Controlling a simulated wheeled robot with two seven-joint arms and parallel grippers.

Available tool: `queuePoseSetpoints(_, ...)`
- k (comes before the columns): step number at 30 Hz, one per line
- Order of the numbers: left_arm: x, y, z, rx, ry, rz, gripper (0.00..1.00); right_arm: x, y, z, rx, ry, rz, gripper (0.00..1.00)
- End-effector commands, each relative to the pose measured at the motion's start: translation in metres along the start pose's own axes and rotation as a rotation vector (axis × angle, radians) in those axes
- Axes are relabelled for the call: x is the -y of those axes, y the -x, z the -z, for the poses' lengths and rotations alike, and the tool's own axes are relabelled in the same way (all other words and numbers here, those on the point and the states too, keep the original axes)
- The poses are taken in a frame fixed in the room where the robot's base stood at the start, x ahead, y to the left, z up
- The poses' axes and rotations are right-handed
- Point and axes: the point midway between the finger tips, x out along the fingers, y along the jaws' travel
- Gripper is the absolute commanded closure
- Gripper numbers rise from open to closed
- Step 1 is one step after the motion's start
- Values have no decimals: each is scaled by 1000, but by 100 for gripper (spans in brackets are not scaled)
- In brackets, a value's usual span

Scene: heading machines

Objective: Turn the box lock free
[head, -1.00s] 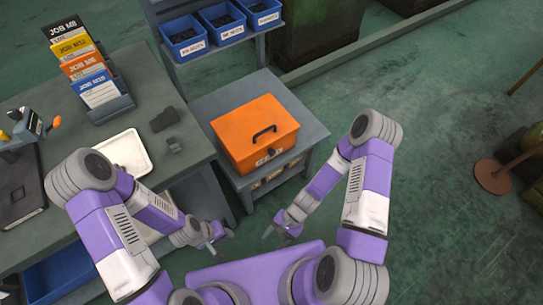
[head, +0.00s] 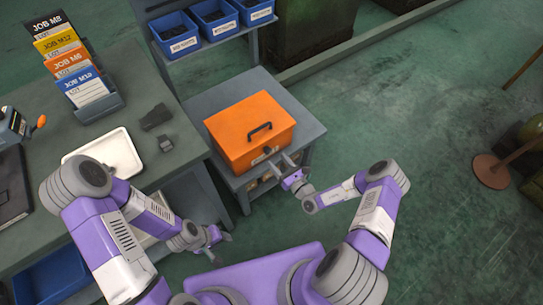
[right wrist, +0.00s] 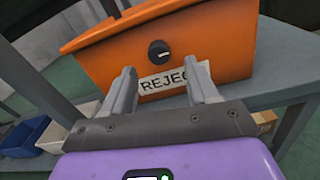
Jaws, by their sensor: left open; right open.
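The orange box (head: 235,128) with a black handle on its lid sits shut on a small grey stand. In the right wrist view, the box front (right wrist: 215,55) shows a round black lock (right wrist: 159,52) with a pale, roughly level slot. A "REJECT"-like label (right wrist: 170,78), partly covered by a finger, is below the lock. My right gripper (head: 281,163) is open just in front of the box; its fingers (right wrist: 163,85) point at the front, either side of the lock in that view, with nothing between them. My left gripper (head: 222,236) is open and empty, low beside the bench.
The grey stand (head: 306,140) has a lower shelf with small bins. A bench (head: 185,165) at left holds a white tray (head: 108,152), dark parts and a rack of job cards (head: 97,108). Blue bins (head: 178,36) stand on a shelf behind. Floor at right is open.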

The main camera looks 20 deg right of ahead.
Motion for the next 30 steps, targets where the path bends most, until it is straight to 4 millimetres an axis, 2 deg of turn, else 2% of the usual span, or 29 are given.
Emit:
queuePoseSetpoints(3,3,-8,0,0,0,0,57,-1,-21,2,1,2,-4,41)
queuePoseSetpoints(9,5,-14,1,0,0,0,57,-1,-43,2,-1,2,-5,41)
queuePoseSetpoints(20,5,-14,1,0,0,0,57,-1,-48,0,-3,0,-5,43)
queuePoseSetpoints(30,5,-14,1,0,0,0,57,-1,-48,1,-3,0,-5,95)
